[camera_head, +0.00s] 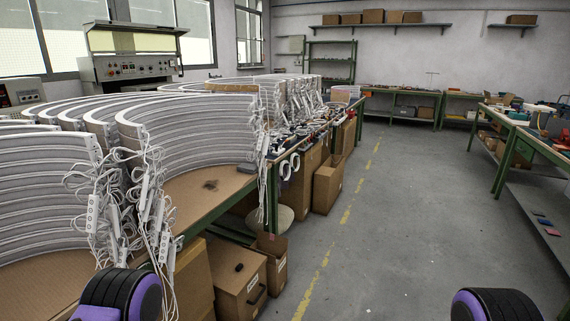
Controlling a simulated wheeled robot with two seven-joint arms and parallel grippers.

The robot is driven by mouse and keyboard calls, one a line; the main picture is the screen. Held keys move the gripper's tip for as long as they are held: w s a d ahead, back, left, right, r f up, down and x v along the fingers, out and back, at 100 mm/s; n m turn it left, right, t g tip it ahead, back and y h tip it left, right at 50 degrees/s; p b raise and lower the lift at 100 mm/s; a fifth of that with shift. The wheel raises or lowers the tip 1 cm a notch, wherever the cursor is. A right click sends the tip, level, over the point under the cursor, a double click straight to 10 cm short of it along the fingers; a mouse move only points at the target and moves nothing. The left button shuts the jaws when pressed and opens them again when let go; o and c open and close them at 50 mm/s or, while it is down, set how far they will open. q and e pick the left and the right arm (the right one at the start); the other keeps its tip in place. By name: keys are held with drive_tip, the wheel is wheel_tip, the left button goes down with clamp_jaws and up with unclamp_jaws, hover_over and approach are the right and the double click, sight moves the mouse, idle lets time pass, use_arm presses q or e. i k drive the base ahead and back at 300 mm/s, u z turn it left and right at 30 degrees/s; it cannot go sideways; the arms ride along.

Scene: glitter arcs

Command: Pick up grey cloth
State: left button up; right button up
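No other grey cloth can be made out. Black and purple parts of my own arms show at the bottom left and bottom right edges. Neither of my grippers is in view.
Tall stacks of white curved arcs (190,130) with hanging cables crowd the left workbench (215,218). Cardboard boxes (238,284) stand under its edge. The grey floor aisle (390,220) is clear. Another green-legged bench (505,125) stands at right.

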sight(245, 167)
drive_tip(key=z, duration=0.25)
drive_tip(key=i, duration=1.6)
drive_tip(key=u, duration=0.1)
